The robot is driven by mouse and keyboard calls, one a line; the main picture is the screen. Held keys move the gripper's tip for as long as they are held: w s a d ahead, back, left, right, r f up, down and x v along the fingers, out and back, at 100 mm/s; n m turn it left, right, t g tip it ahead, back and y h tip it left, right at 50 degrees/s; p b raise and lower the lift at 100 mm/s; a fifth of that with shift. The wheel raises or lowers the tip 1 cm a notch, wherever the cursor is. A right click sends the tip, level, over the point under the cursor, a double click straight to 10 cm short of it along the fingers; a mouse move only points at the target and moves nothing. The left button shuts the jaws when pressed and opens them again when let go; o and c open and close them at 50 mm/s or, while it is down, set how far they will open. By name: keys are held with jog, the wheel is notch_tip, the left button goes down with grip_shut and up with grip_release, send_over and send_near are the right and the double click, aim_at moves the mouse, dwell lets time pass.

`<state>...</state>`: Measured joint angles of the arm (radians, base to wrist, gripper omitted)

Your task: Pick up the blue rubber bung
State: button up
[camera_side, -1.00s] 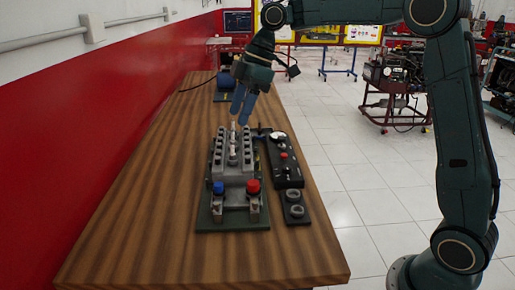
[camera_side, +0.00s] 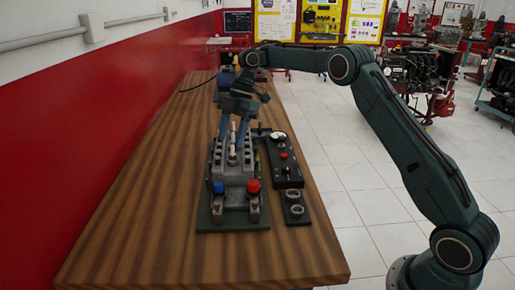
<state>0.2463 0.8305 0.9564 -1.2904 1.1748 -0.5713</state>
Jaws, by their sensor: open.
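The blue rubber bung (camera_side: 218,187) sits at the near left corner of a grey engine block (camera_side: 236,178), on the block's near end. A red bung (camera_side: 253,185) sits at the near right, level with it. My gripper (camera_side: 233,138) points down over the far part of the block, with its fingers apart and nothing seen between them. It is behind the blue bung and clear of it. Whether the fingertips touch the block cannot be told.
The block stands on a dark green base plate (camera_side: 233,219) on the wooden table (camera_side: 150,225). A black panel with a gauge and red button (camera_side: 284,165) lies to the right, with a two-ring holder (camera_side: 294,208) nearer. The table's left and near parts are clear.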

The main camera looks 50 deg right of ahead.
jog(key=shift+a+f, duration=0.1)
send_over(219, 183)
jog(key=d, duration=0.2)
notch_tip(219, 183, down, 8)
jog(key=shift+d, duration=0.15)
dwell(0.3)
jog(key=shift+s, duration=0.1)
jog(key=shift+x, duration=2.5)
jog(key=c, duration=1.1)
